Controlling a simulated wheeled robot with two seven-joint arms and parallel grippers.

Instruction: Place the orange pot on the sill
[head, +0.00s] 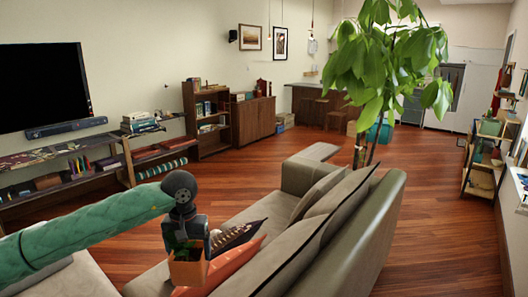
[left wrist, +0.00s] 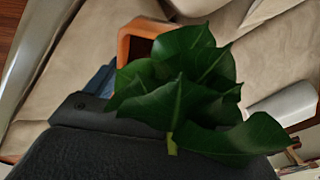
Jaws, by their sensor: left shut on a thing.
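The orange pot (head: 187,272) hangs below my left gripper (head: 187,240) in the head view, in front of the sofa. My left gripper is shut on it. In the left wrist view the orange rim of the pot (left wrist: 138,35) shows at the top, partly covered by the dark green leaves of a plant (left wrist: 185,90). The leaves also hide much of the gripper's fingers. A pale ledge (head: 521,180) runs along the wall at the far right edge; I cannot tell for sure that it is the sill. My right gripper is not in view.
A beige sofa (head: 355,235) with cushions fills the middle foreground. A tall leafy plant (head: 385,60) rises behind it. A wooden shelf (head: 483,165) stands by the right wall, and low shelves (head: 60,180) line the left wall. Wooden floor (head: 445,230) is clear right of the sofa.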

